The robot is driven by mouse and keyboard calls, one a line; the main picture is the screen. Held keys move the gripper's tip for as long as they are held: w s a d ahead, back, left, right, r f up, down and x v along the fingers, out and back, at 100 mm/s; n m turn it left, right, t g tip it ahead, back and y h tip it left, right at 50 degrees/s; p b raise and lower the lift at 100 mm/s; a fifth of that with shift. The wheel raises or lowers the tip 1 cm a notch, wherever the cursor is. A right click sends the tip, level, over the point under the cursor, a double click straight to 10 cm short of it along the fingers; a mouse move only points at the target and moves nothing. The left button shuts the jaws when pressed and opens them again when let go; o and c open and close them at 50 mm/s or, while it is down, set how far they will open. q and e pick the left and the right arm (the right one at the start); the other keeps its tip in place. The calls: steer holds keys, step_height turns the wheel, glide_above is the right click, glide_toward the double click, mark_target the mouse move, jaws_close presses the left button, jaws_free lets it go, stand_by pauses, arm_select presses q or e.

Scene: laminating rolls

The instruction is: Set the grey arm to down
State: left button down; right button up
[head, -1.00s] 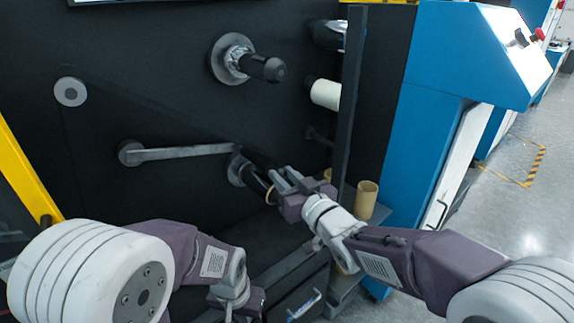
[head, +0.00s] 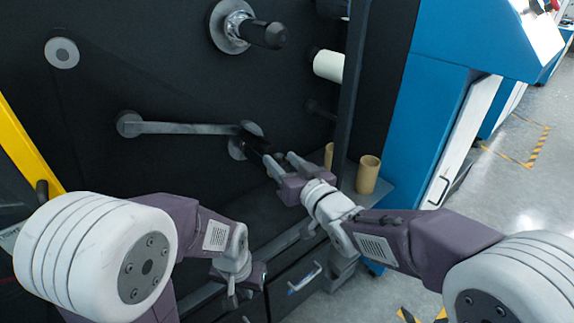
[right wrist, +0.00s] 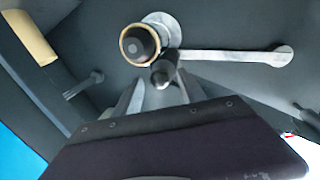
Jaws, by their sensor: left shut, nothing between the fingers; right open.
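The grey arm (head: 185,127) runs almost level across the dark panel, from a round pivot at its left to a black roller at its right end. In the right wrist view the arm (right wrist: 225,56) also lies nearly level, and its black roller (right wrist: 164,73) points at the camera. My right gripper (head: 279,158) is open at the arm's roller end. In the right wrist view its fingers stand either side of the roller's line, with no clear grip on it. My left gripper (head: 234,298) is low in the head view, shut and empty, away from the arm.
A shaft with a tan core ring (right wrist: 138,43) sits right beside the roller. A black-ended spindle (head: 262,34) is above, and a white roll (head: 328,65) is at the right. A dark upright post (head: 350,85) and tan tubes (head: 368,175) on a shelf stand right of my right gripper.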

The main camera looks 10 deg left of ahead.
steer(key=p+v, duration=0.1)
steer(key=v, duration=0.7)
steer(key=shift+s+d+p, duration=0.15)
steer(key=shift+s+p, duration=0.15)
steer(key=w+d+f+m+h, duration=0.3)
steer(key=d+f+h, duration=0.15)
steer(key=d, duration=0.45)
steer(key=w+d+f+m+h, duration=0.35)
steer(key=d+f, duration=0.25)
steer(key=d, duration=0.3)
steer(key=s+d+f+g+h, duration=0.3)
steer(key=s+d+f+g, duration=0.25)
steer(key=f, duration=0.25)
steer(key=s+d+f+g, duration=0.1)
steer(key=s+f+g, duration=0.2)
steer(key=s, duration=0.4)
steer(key=s+d+f+g, duration=0.1)
steer(key=s+f+g, duration=0.2)
steer(key=s, duration=0.3)
step_height(320, 180, up, 30)
steer(key=s+p, duration=0.1)
steer(key=p, duration=2.8)
steer(key=shift+a+p, duration=0.2)
steer(key=shift+p, duration=0.2)
